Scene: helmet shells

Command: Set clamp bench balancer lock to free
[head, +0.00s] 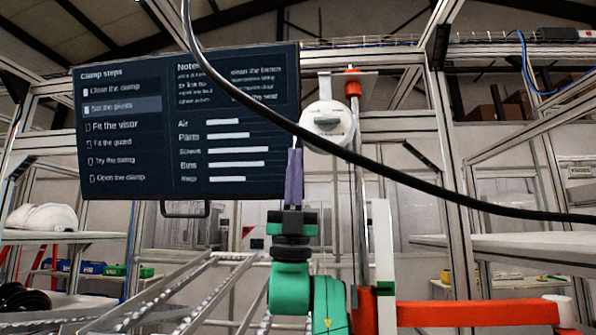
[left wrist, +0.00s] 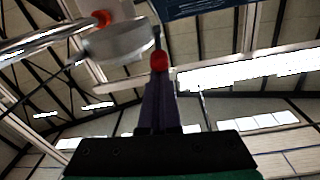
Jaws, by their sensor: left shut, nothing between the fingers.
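The balancer (head: 313,136) is a round white housing hung below a bracket beside an upright pole. A grey lever or knob (head: 327,121), which looks like its lock, sits on its front face, roughly level; its setting cannot be read. My left gripper (head: 294,152) points up with its slim purple fingers shut and empty, just left of and below the housing in the head view. In the left wrist view the gripper (left wrist: 158,75) stands beside the pale housing (left wrist: 120,42). A small red piece (left wrist: 159,62) shows at the fingertips; I cannot tell whether they touch it. My right gripper is out of view.
A dark screen (head: 190,120) with clamp steps stands behind, left of the gripper. A black cable (head: 400,178) droops across the foreground. A thick red bar (head: 475,313) and a white upright (head: 382,240) stand at lower right. A white helmet shell (head: 45,217) lies at far left.

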